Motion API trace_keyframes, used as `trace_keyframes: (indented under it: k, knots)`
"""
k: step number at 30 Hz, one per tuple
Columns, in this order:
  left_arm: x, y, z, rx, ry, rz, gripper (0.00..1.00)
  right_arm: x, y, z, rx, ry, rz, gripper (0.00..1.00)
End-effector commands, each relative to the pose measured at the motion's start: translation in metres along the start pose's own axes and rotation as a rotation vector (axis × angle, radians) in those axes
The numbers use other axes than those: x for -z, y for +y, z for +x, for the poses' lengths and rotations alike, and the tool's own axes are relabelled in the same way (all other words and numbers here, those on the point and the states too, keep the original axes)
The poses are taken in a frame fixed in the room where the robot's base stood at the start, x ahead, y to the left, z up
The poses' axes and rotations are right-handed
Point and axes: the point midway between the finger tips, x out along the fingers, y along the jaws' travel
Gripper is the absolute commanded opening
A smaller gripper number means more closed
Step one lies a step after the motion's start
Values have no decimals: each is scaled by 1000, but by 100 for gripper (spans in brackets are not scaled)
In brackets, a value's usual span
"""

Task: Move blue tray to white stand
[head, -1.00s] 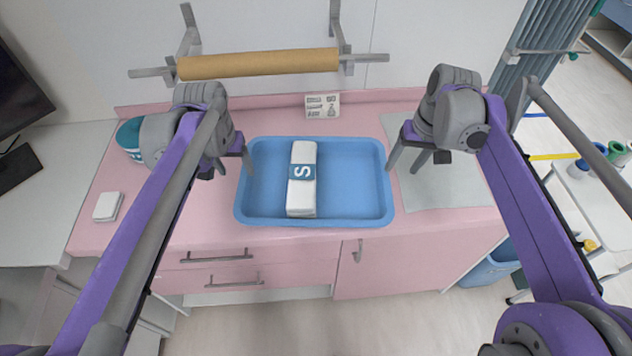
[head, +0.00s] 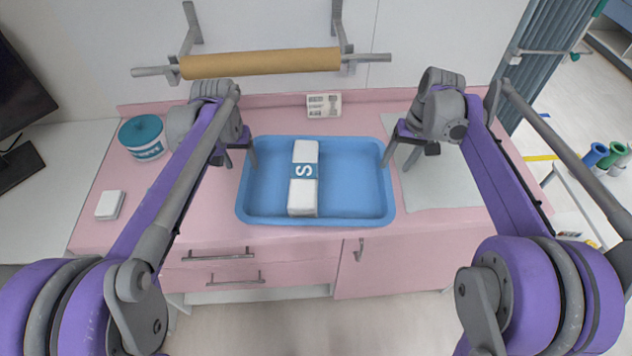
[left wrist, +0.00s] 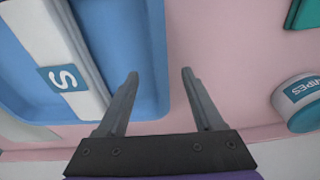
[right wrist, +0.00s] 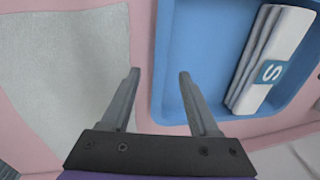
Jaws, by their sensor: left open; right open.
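The blue tray (head: 355,185) lies on the pink counter and holds a white pack (head: 303,180) with a blue S label. My left gripper (head: 240,158) is open at the tray's left rim. In the left wrist view its fingers (left wrist: 160,75) point at the rim, one over the tray side and one over the counter. My right gripper (head: 397,160) is open at the tray's right rim. In the right wrist view its fingers (right wrist: 160,75) are on either side of that rim. Whether any finger touches the rim I cannot tell. No white stand can be made out with certainty.
A wipes tub (head: 143,138) and a small white block (head: 110,205) are on the left of the counter. A grey mat (head: 450,180) lies at the right.

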Motion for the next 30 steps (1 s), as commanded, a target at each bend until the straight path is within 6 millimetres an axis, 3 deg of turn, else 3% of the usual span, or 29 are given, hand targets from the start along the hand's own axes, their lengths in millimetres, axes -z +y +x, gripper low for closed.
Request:
trace_keyframes:
  k: [3, 10, 24, 30]
  knots:
    - [0, 0, 23, 0, 0, 0, 68, 0, 0, 23, 0, 0, -1, 61]
    - [0, 0, 55, 0, 0, 0, 68, 0, 0, 55, 0, 0, 0, 61]
    - [0, 0, 66, 0, 0, 0, 68, 0, 0, 66, 0, 0, 0, 61]
    - [0, 0, 66, 0, 0, 0, 32, 0, 0, 66, 0, 0, 0, 25]
